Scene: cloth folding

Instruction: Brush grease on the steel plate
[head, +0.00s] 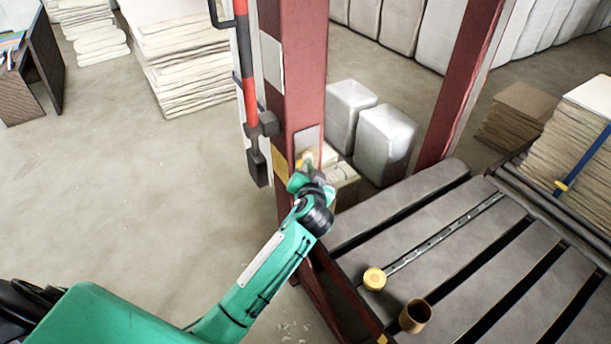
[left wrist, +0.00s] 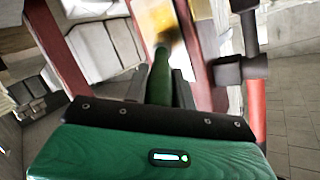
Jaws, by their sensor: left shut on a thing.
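My left gripper (head: 308,178) is raised at the red post and is shut on a brush. The brush's green handle (left wrist: 159,80) points away from me between the fingers in the left wrist view, and its head there is blurred. In the head view the brush's yellowish tip (head: 306,158) is at the lower part of a small grey steel plate (head: 308,138) on the post. I cannot tell whether it touches the plate. A round yellow-topped tin (head: 374,279), perhaps the grease, and a brown open cup (head: 415,316) stand on the slatted bench. My right gripper is not in view.
The red post (head: 297,60) carries a red and black lever bar (head: 246,65) on its left side. The grey slatted bench (head: 425,215) fills the right. Pale wrapped bales (head: 385,138) stand behind the post. Open floor (head: 120,190) lies to the left.

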